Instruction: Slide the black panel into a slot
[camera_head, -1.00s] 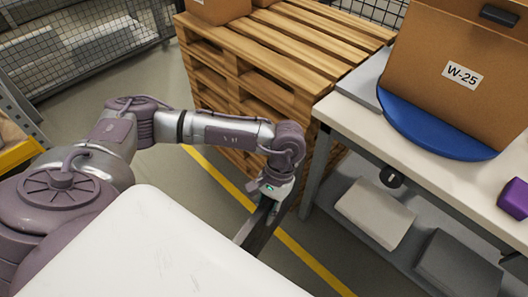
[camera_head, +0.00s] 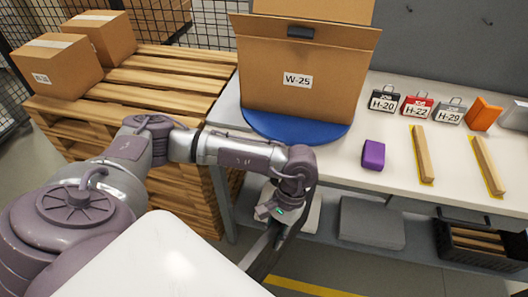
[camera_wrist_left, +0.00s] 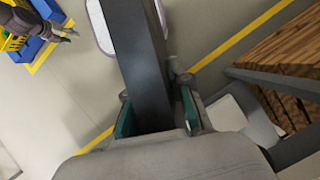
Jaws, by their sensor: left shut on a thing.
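My left gripper (camera_head: 276,212) is shut on the black panel (camera_head: 262,250), which hangs down at a slant in front of the workbench. In the left wrist view the panel (camera_wrist_left: 144,65) stands between the two green-padded fingers (camera_wrist_left: 155,115) and runs up out of the picture. The panel's far end is hidden in the head view. A dark gripper (camera_wrist_left: 62,32), seemingly my right one, shows small at the upper left of the wrist view; its jaws are too small to judge. I cannot make out a slot in these views.
The workbench (camera_head: 385,168) bears a W-25 box (camera_head: 320,85) on a blue disc (camera_head: 275,127), a purple block (camera_head: 373,155), labelled clips and wooden strips (camera_head: 422,155). Its lower shelf holds grey slabs (camera_head: 370,222). A wooden pallet stack (camera_head: 130,90) stands to its left.

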